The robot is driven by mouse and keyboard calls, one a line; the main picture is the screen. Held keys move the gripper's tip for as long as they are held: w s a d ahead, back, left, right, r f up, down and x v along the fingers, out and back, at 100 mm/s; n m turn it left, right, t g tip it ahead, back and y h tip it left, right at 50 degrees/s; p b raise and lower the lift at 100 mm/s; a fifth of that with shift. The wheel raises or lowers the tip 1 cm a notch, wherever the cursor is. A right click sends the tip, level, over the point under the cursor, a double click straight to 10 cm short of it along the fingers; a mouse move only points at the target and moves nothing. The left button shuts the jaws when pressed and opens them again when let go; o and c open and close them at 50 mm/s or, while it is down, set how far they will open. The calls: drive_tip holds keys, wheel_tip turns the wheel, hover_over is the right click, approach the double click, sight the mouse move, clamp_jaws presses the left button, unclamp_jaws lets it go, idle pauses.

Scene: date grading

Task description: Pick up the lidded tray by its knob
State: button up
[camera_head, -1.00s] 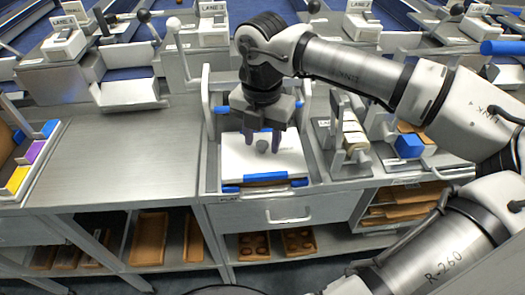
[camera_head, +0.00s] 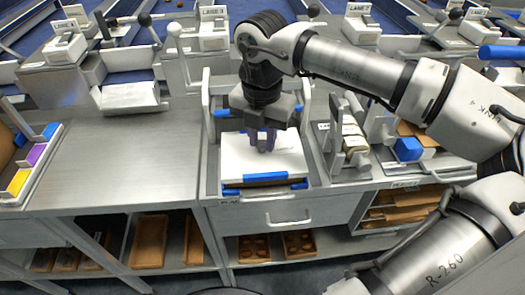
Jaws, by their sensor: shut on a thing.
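The lidded tray (camera_head: 238,163) has a white top and blue pieces along its front edge. It sits in a metal holder (camera_head: 212,170) on the bench. My gripper (camera_head: 263,146) is straight above the middle of the white lid, fingers pointing down. Its purple-grey fingers are close together at the knob's place, shut on the knob, which they mostly hide. I see no clear gap showing that the tray is lifted off its seat.
Bare steel bench (camera_head: 130,160) lies left of the holder. A rack with colored blocks (camera_head: 35,155) stands at far left. A dispenser (camera_head: 350,140) and a blue block (camera_head: 408,148) stand to the right. Brown trays (camera_head: 151,240) lie on the lower shelf.

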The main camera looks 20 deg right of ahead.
drive_tip(key=shift+r+p, duration=0.6)
drive_tip(key=shift+r, duration=0.9)
drive_tip(key=shift+a, duration=0.1)
